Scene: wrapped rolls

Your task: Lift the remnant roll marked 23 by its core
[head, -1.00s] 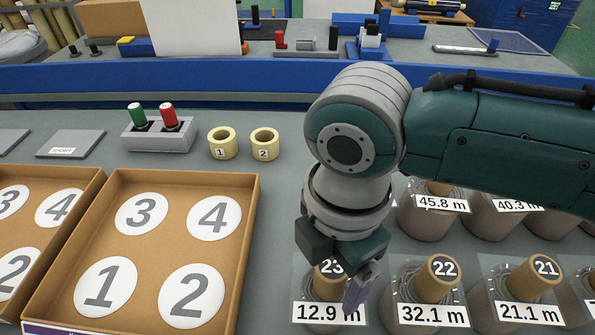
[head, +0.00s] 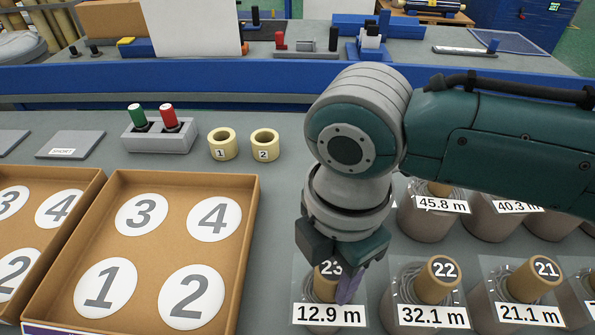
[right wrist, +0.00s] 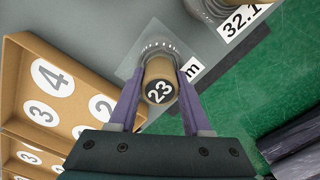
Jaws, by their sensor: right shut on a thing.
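The remnant roll marked 23 (head: 328,314) stands upright on the table, with a 12.9 m label on its front. In the right wrist view the purple fingers (right wrist: 160,112) are shut on the core, one on each side. The wrist hides part of the core in the head view. My left gripper is not in view.
Roll 22 (head: 435,283) and roll 21 (head: 531,284) stand close to the right, with further rolls behind. A cardboard tray (head: 250,215) with numbered circles lies left. Two yellow rings (head: 222,144) and a grey block with green and red pegs (head: 160,139) stand farther back.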

